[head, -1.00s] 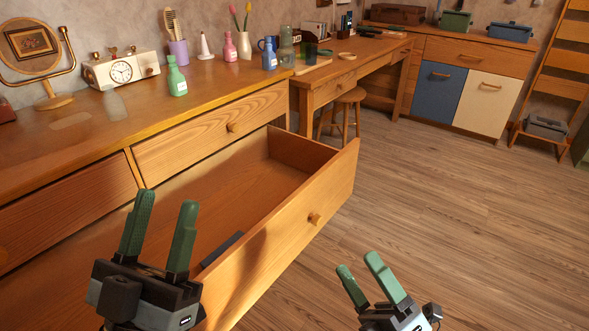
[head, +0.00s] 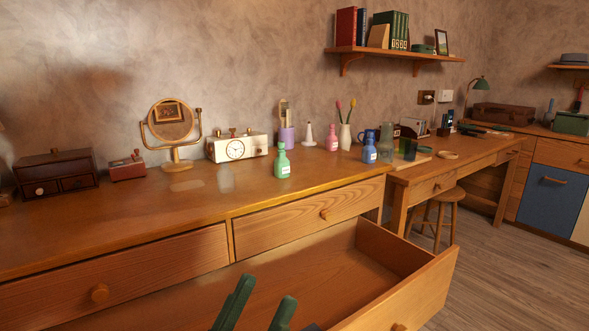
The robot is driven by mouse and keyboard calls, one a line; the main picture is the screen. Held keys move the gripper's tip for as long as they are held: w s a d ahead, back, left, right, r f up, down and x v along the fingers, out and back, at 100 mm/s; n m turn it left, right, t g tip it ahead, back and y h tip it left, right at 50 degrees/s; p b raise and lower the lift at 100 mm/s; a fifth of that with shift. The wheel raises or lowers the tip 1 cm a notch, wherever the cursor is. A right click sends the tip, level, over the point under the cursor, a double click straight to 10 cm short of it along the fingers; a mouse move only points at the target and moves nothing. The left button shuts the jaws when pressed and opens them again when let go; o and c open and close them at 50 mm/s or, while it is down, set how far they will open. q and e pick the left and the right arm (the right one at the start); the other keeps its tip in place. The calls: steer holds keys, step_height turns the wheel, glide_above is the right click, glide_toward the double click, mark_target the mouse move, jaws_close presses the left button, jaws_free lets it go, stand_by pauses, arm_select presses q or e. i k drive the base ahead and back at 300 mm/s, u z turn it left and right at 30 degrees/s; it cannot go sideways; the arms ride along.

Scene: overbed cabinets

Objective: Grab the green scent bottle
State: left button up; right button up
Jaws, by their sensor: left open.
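The green scent bottle (head: 282,163) stands upright on the wooden dresser top (head: 215,208), near its front edge, with a pale label on its front. My left gripper (head: 257,304) shows at the bottom of the head view, its two green fingers apart and nothing between them. It is over the open drawer, below and in front of the bottle, well apart from it. My right gripper is outside the view.
An open drawer (head: 414,302) juts out below the dresser top. A blue bottle (head: 369,152) stands to the right. The dresser top left of the bottle is mostly clear.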

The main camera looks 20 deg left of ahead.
mark_target(282, 164)
steer(key=z, duration=1.45)
steer(key=i, duration=1.1)
steer(key=u, duration=3.75)
steer(key=i, duration=0.5)
steer(key=z, duration=0.05)
